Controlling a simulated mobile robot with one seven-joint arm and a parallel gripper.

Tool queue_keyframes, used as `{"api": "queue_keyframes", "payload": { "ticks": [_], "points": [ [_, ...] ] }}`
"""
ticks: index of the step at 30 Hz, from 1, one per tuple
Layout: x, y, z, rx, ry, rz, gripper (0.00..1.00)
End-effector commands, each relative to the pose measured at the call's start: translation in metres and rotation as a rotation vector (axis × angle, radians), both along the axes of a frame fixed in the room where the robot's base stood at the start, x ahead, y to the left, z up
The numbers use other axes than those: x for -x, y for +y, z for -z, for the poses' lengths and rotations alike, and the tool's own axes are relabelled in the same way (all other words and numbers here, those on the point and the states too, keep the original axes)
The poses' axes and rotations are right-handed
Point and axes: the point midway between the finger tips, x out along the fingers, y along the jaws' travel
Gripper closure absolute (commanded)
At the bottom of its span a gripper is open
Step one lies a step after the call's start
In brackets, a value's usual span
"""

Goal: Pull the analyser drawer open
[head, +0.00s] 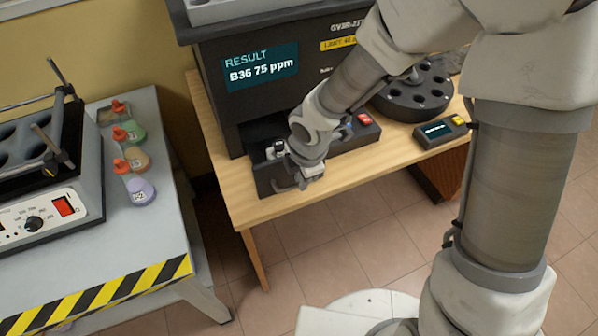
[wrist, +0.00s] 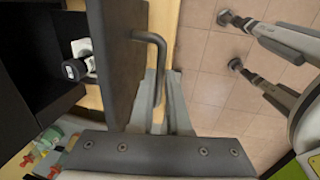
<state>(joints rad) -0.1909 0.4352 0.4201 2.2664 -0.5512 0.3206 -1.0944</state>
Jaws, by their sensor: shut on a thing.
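The black analyser (head: 222,108) stands on a wooden table, its screen reading "RESULT B36 75 ppm". Its dark drawer (head: 264,178) stands out from the body, and the wrist view shows its front panel (wrist: 122,50) and part of its open inside. A white vial with a black cap (wrist: 76,67) is in the drawer; it also shows in the head view (head: 276,149). My gripper (wrist: 160,85) is shut on the drawer's bent bar handle (wrist: 158,48). In the head view my gripper (head: 298,182) is at the drawer front, with the handle mostly hidden.
A round black carousel (head: 412,98) and a small handheld device (head: 440,132) are on the table to the right. A grey bench (head: 165,215) with several coloured flasks (head: 138,158) stands at the left. Tiled floor (head: 340,235) in front of the table is clear.

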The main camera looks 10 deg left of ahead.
Motion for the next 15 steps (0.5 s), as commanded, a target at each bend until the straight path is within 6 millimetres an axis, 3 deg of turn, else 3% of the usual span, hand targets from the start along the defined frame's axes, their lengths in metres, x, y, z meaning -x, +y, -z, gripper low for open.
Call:
{"api": "queue_keyframes", "payload": {
  "ticks": [11, 12, 15],
  "points": [
    [0.0006, -0.0015, -0.0003, 0.000, -0.001, 0.001, 1.00],
    [0.0005, -0.0015, -0.0003, 0.000, -0.001, 0.001, 0.80],
    [0.0005, -0.0013, -0.0003, 0.000, -0.001, 0.001, 0.62]
  ]
}}
